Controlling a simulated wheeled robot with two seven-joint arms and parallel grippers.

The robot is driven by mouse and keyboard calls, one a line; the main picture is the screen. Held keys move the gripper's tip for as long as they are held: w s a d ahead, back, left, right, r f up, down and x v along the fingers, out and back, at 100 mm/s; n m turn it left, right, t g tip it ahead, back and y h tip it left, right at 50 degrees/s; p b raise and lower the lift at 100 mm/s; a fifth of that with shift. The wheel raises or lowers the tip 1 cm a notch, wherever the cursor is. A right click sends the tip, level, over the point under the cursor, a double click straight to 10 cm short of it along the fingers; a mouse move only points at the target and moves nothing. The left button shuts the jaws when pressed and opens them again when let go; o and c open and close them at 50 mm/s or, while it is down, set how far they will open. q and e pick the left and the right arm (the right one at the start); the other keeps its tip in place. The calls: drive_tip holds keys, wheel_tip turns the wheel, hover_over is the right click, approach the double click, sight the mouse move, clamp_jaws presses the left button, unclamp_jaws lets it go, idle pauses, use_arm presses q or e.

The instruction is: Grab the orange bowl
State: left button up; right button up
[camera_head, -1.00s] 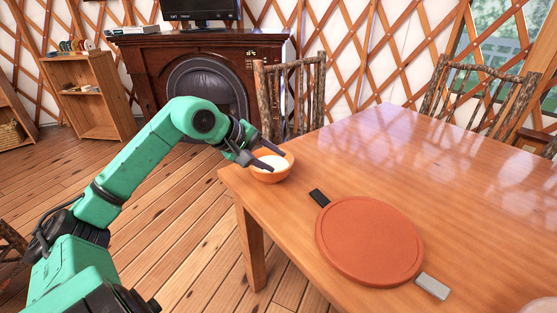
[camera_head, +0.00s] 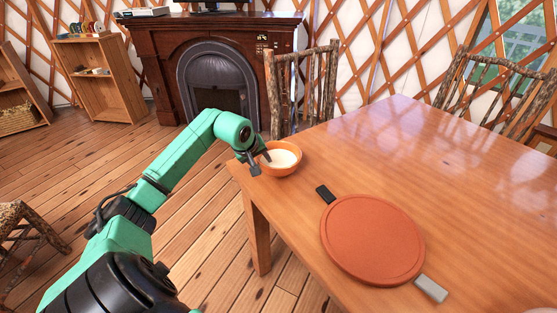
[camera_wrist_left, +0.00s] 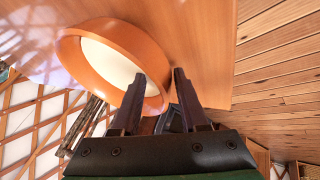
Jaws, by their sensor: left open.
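The orange bowl (camera_head: 289,171) stands upright near the left corner of the wooden table and has something white inside. My left gripper (camera_head: 260,163) is at the bowl's left rim, open, with nothing held. In the left wrist view the bowl (camera_wrist_left: 110,32) fills the upper left. The open left gripper (camera_wrist_left: 159,75) has one finger overlapping the bowl's inside and the other outside its wall, with the near rim showing between them. Whether either finger touches the bowl I cannot tell. My right gripper is not in view.
The table (camera_head: 440,160) bears a round terracotta board (camera_head: 372,238), a small black block (camera_head: 325,194) and a grey block (camera_head: 431,288). A rustic chair (camera_head: 300,90) stands just behind the bowl. A fireplace (camera_head: 215,75) is farther back. Much of the tabletop is clear.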

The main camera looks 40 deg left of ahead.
use_arm(q)
drive_tip(key=shift+f, duration=0.1)
clamp_jaws()
idle(1.3)
